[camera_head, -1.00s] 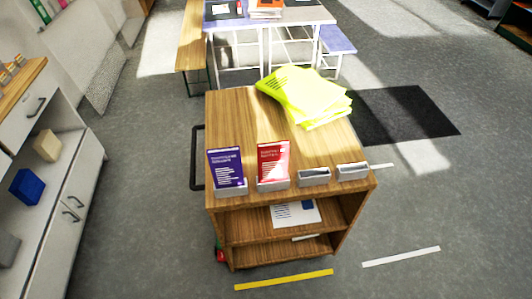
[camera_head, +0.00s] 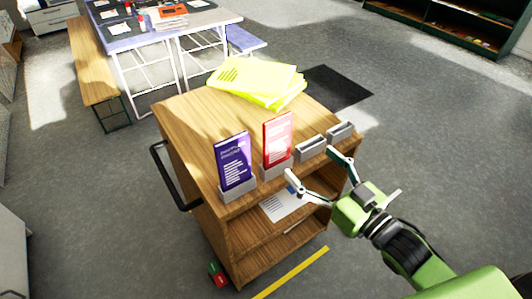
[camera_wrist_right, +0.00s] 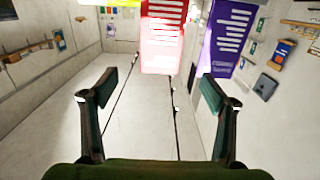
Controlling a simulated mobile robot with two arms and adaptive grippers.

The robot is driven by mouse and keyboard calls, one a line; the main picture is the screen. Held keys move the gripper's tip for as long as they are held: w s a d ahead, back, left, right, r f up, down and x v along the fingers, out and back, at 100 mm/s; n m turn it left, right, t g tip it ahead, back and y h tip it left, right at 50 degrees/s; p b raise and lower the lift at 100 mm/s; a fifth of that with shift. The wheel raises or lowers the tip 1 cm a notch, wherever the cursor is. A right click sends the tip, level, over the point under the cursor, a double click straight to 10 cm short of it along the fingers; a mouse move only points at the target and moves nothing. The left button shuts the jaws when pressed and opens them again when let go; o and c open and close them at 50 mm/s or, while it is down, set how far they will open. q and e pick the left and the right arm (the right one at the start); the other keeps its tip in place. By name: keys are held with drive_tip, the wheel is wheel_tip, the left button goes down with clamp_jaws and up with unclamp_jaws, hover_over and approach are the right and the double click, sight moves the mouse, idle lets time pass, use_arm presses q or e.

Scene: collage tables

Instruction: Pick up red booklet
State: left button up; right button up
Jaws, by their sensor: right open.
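The red booklet (camera_head: 278,138) stands upright in a small grey holder (camera_head: 276,170) on the front edge of the wooden cart top. My right gripper (camera_head: 313,170) is open and empty, in front of the cart and to the right of the red booklet. In the right wrist view, the red booklet (camera_wrist_right: 162,35) shows at the top, ahead of and between the open fingers (camera_wrist_right: 155,92), apart from them. My left gripper is in neither view.
A purple booklet (camera_head: 233,161) stands in a holder left of the red one. Two empty holders (camera_head: 312,147) stand to its right. Yellow-green sheets (camera_head: 258,80) lie at the back of the cart top (camera_head: 185,115). A lower shelf holds a paper (camera_head: 280,205).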

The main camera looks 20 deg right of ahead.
sight(280, 135)
drive_tip(key=x, duration=0.2)
drive_tip(key=p+x, duration=0.1)
drive_tip(key=x, duration=0.4)
drive_tip(key=shift+w+d+r, duration=0.1)
drive_tip(key=shift+w+r, duration=0.05)
drive_tip(key=shift+r, duration=0.15)
drive_tip(key=shift+w+a+f+p, duration=0.1)
drive_tip(key=shift+w+a+p, duration=0.15)
drive_tip(key=shift+w, duration=0.3)
drive_tip(key=shift+w+a, duration=0.15)
drive_tip(key=shift+w, duration=0.3)
drive_tip(key=x, duration=0.1)
drive_tip(key=p+x, duration=0.1)
drive_tip(key=x, duration=0.2)
drive_tip(key=shift+w+a+f+p, duration=0.1)
drive_tip(key=shift+a+f+p, duration=0.1)
drive_tip(key=shift+f+p, duration=0.1)
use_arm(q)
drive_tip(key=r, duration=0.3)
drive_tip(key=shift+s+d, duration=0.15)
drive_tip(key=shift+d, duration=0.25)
use_arm(e)
drive_tip(key=shift+r, duration=0.1)
drive_tip(key=c, duration=1.6)
